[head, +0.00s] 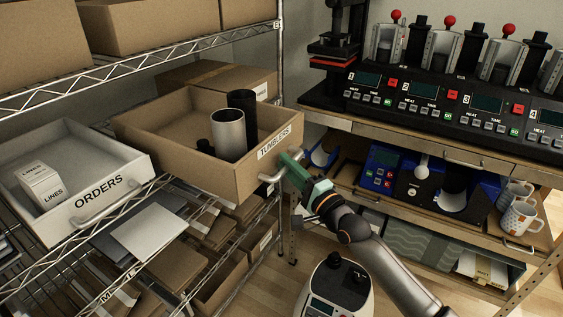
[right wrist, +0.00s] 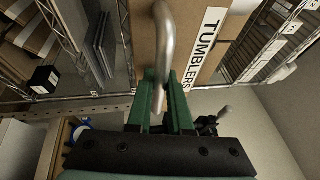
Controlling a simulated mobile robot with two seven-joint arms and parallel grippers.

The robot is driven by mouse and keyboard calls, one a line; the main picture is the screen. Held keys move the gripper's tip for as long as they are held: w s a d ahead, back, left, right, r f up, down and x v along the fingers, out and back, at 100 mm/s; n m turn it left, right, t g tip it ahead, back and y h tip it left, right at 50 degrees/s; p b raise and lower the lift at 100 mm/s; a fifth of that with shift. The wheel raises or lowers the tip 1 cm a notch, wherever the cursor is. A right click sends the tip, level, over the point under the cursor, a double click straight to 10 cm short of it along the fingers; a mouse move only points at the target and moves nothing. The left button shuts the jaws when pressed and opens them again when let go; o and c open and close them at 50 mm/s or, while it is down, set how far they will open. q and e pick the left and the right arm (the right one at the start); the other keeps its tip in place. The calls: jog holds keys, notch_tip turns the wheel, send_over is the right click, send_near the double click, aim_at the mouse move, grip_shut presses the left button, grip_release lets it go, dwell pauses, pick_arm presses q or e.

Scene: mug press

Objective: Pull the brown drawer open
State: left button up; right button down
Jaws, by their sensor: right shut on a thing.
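The brown drawer (head: 188,158) with the TUMBLERS label stands pulled out from the wire shelf in the head view. A silver tumbler, a black tumbler and a small dark piece are inside it. Its metal handle (head: 271,178) is on the front face. My right gripper (head: 284,168) is shut on that handle. In the right wrist view, the handle (right wrist: 165,50) passes between the green fingers (right wrist: 160,92), with the drawer front (right wrist: 198,30) beyond. My left gripper is not in view.
A white ORDERS drawer (head: 120,207) stands out at the left, holding a small box. Cardboard boxes fill the shelves. At the right, a bench (head: 420,148) carries mug presses, with mugs (head: 520,215) below. Wooden floor shows between shelf and bench.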

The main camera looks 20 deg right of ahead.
jog(key=shift+s+d, duration=0.35)
jog(key=shift+s, duration=0.1)
jog(key=c, duration=1.1)
grip_release()
jog(key=b+v, duration=0.1)
jog(key=v, duration=1.1)
jog(key=shift+s, duration=0.25)
